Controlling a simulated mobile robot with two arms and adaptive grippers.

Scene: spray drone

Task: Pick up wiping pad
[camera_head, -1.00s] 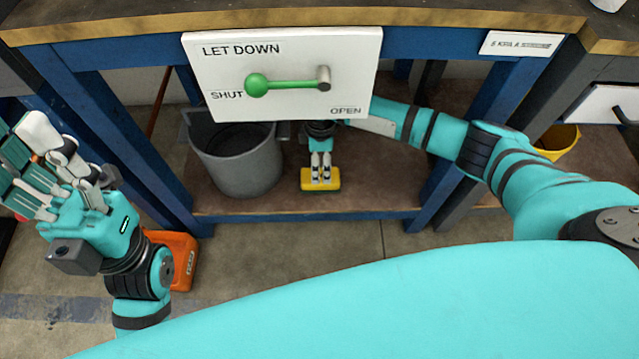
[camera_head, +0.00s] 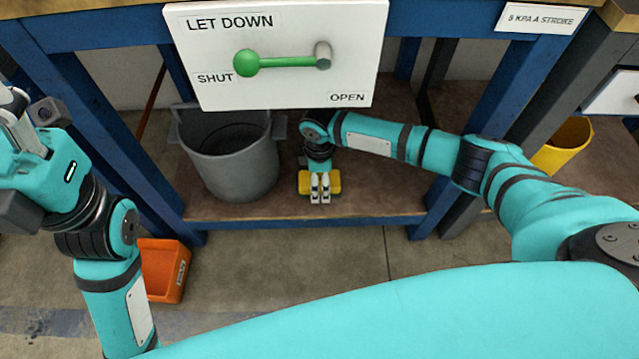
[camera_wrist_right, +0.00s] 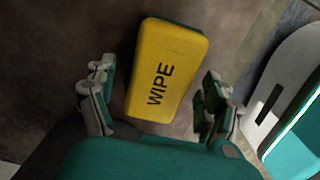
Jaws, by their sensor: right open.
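The wiping pad (camera_head: 334,181) is a small yellow block on the brown lower shelf, right of a grey bucket. In the right wrist view the pad (camera_wrist_right: 168,72) shows the word WIPE on its yellow top and a green edge. My right gripper (camera_head: 320,198) reaches under the white panel and is over the pad's near part. In the right wrist view its open fingers (camera_wrist_right: 158,105) stand on either side of the pad's lower end, apart from it. My left gripper (camera_head: 20,125) is raised at the left edge, partly cut off, its fingers not clear.
A grey bucket (camera_head: 235,165) stands on the shelf (camera_head: 375,205) close left of my right gripper. A white LET DOWN panel (camera_head: 275,90) with a green lever hangs above. An orange bin (camera_head: 165,268) is on the floor; a yellow bucket (camera_head: 565,145) stands right.

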